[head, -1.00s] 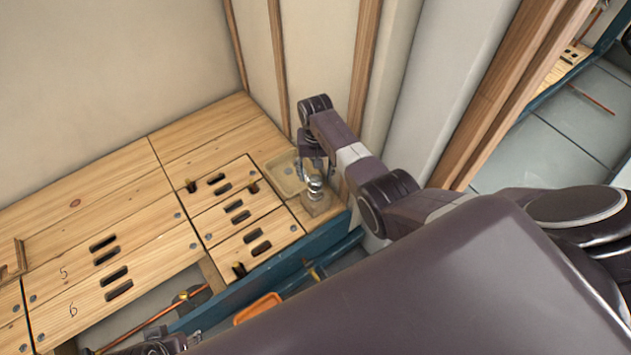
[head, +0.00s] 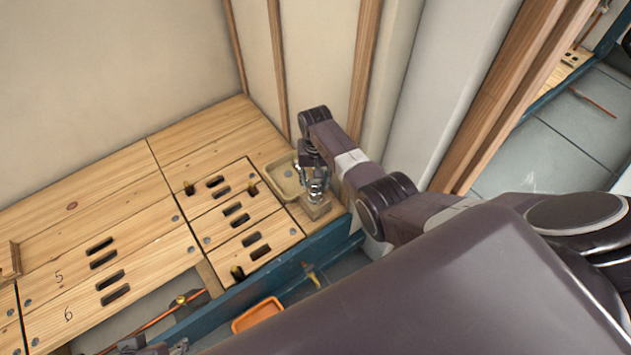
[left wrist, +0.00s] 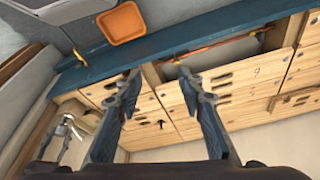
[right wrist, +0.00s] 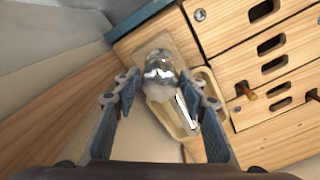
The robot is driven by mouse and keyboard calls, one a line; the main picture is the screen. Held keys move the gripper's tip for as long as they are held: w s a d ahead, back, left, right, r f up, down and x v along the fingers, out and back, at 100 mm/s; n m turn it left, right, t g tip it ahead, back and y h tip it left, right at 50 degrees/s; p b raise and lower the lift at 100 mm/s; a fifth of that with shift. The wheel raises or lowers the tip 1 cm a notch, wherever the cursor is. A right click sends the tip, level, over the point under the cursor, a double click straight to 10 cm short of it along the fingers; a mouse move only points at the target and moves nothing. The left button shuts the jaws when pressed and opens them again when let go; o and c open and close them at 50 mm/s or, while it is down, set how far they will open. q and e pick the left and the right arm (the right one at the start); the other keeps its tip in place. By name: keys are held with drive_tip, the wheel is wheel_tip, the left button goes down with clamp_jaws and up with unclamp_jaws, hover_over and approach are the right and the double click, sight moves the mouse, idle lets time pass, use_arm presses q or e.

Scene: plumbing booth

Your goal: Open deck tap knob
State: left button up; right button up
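The deck tap's rounded chrome knob (right wrist: 160,66) shows in the right wrist view, with its spout (right wrist: 186,108) pointing down and right. The tap stands on a small wooden block (head: 318,210) at the right end of the deck. My right gripper (right wrist: 160,80) is open, with one finger on each side of the knob. I cannot tell whether the fingers touch it. In the head view the right gripper (head: 315,180) is over the tap and hides most of it. My left gripper (left wrist: 158,80) is open and empty, away from the tap.
A shallow beige tray (head: 284,178) sits beside the tap. Slotted wooden panels (head: 235,213) with small upright pegs lie to its left. A blue beam (head: 285,272) edges the deck, with an orange bin (head: 257,314) below. Wall and studs stand close behind.

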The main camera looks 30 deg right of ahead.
drive_tip(key=c, duration=0.7)
drive_tip(key=shift+o, duration=0.2)
use_arm(q)
drive_tip(key=shift+w, duration=0.1)
use_arm(e)
drive_tip(key=n+p, duration=0.2)
drive_tip(key=n, duration=0.6)
drive_tip(key=shift+n+p, duration=0.35)
drive_tip(key=shift+n, duration=0.05)
use_arm(q)
wheel_tip(320, 180, down, 10)
drive_tip(key=shift+w+d+f+g, duration=0.2)
drive_tip(key=shift+w+g, duration=0.1)
drive_tip(key=shift+w, duration=0.15)
use_arm(e)
drive_tip(key=shift+n, duration=1.7)
use_arm(q)
drive_tip(key=shift+f, duration=0.15)
